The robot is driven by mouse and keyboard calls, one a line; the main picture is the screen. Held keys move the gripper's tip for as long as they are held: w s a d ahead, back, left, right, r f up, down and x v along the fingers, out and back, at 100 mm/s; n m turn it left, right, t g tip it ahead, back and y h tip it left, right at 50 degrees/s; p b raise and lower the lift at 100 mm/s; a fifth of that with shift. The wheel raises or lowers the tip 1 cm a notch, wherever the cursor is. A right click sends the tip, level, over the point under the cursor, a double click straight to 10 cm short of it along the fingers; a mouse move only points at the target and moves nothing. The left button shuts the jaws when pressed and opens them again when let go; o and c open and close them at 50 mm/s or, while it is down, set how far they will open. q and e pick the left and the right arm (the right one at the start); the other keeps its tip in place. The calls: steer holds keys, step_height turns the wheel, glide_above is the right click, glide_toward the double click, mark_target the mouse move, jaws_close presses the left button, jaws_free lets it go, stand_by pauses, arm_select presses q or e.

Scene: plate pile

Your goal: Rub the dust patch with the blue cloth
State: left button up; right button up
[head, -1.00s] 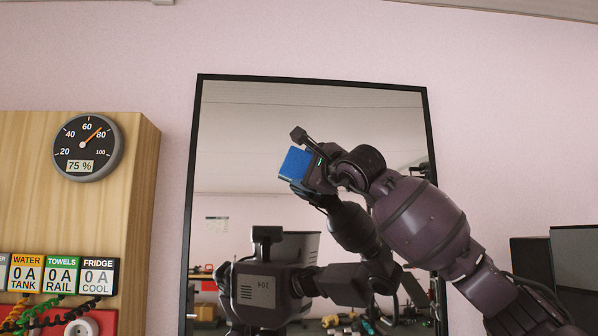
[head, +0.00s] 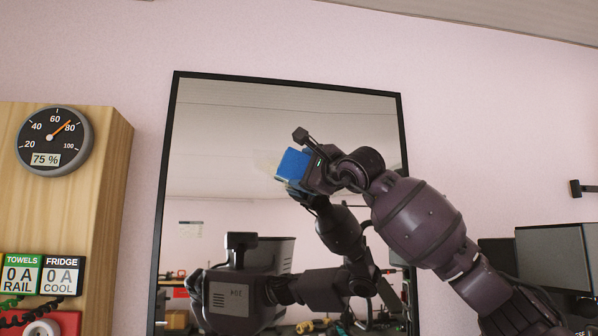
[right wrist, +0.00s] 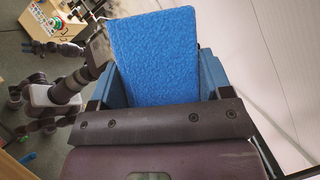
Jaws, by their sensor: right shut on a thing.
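The blue cloth (head: 293,164) is a thick blue pad in my right gripper (head: 304,177), in front of the mirror (head: 230,120). The right wrist view shows its rough blue face (right wrist: 155,60) standing up between the gripper's blue-grey fingers, which are shut on it. A faint beige smudge, which looks like the dust patch (head: 264,163), shows on the glass just left of the cloth. The cloth and gripper hide whatever part lies behind them. I cannot tell whether the cloth touches the glass. My left gripper is not directly in view.
The black-framed mirror leans against a pink wall and reflects my body and the room. A wooden panel with a round gauge (head: 54,140) reading 75 % stands at the left. Dark monitors (head: 550,255) stand at the lower right. The wall above the mirror is bare.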

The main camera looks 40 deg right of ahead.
mark_target(288, 169)
steer(key=shift+w+a, duration=0.25)
steer(key=shift+a, duration=0.15)
steer(key=shift+w+a+p, duration=0.2)
steer(key=shift+w+a, duration=0.25)
steer(key=shift+a, duration=0.25)
steer(key=shift+w+a+p, duration=0.2)
steer(key=shift+w+a, duration=0.2)
steer(key=shift+a, duration=0.25)
steer(key=shift+w+a, duration=0.35)
steer(key=shift+a, duration=0.2)
steer(key=shift+w+a, duration=0.3)
steer(key=shift+a, duration=0.25)
steer(key=shift+w+a, duration=0.3)
steer(key=shift+a, duration=0.2)
steer(key=shift+w+a, duration=0.6)
steer(key=shift+a, duration=0.35)
steer(key=shift+w+a, duration=0.25)
steer(key=shift+a, duration=0.1)
